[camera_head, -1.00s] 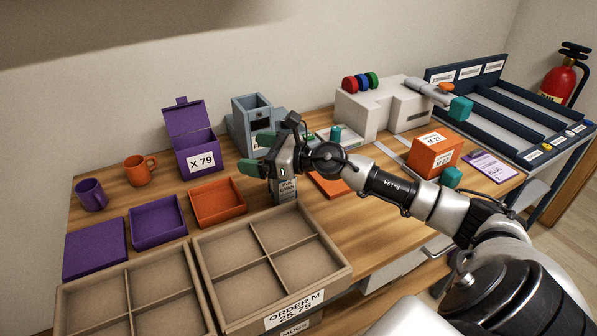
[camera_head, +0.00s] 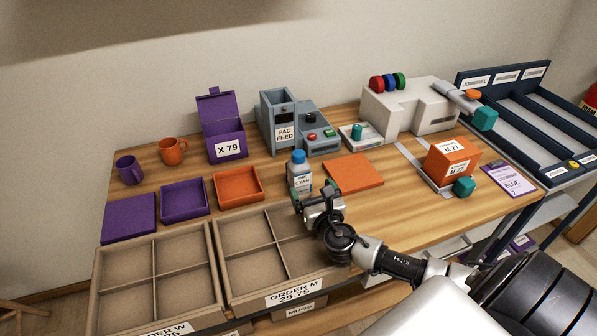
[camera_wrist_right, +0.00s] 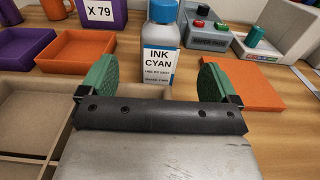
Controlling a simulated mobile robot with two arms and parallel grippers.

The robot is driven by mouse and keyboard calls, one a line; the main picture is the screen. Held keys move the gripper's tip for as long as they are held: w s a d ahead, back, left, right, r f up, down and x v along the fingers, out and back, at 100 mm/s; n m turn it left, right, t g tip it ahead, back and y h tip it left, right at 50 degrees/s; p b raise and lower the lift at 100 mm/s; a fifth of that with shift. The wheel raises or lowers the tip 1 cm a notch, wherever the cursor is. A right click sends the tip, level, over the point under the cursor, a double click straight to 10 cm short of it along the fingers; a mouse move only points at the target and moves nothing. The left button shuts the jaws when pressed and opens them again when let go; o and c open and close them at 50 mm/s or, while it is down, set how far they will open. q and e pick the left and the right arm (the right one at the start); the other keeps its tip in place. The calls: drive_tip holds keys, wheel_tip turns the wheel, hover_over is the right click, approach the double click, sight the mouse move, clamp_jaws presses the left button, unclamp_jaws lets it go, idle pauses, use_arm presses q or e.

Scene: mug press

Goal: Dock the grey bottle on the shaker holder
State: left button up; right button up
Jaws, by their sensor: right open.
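The grey bottle (camera_head: 299,172) stands upright on the table, with a blue cap and an "INK CYAN" label. In the right wrist view the bottle (camera_wrist_right: 160,50) is straight ahead, between the lines of the fingers and just beyond them. My right gripper (camera_head: 314,192) is open and empty in front of the bottle, low over the table; its green fingers also show in the wrist view (camera_wrist_right: 155,80). A small pale stand with a teal knob (camera_head: 357,131) is behind and to the right; I cannot tell whether it is the shaker holder. My left gripper is out of view.
An orange pad (camera_head: 354,172) lies right of the bottle and an orange tray (camera_head: 238,184) left of it. A divided cardboard box (camera_head: 226,272) is at the front. The grey pad feed machine (camera_head: 279,120) stands behind, the white machine (camera_head: 407,106) at back right.

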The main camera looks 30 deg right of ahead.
sight(301, 168)
drive_tip(key=x, duration=0.5)
drive_tip(key=shift+p+x, duration=0.3)
drive_tip(key=shift+x, duration=2.5)
drive_tip(key=shift+d+r, duration=0.1)
drive_tip(key=shift+d, duration=0.05)
drive_tip(key=shift+s, duration=0.1)
drive_tip(key=c, duration=1.2)
drive_tip(key=shift+r, duration=0.15)
drive_tip(key=shift+c, duration=1)
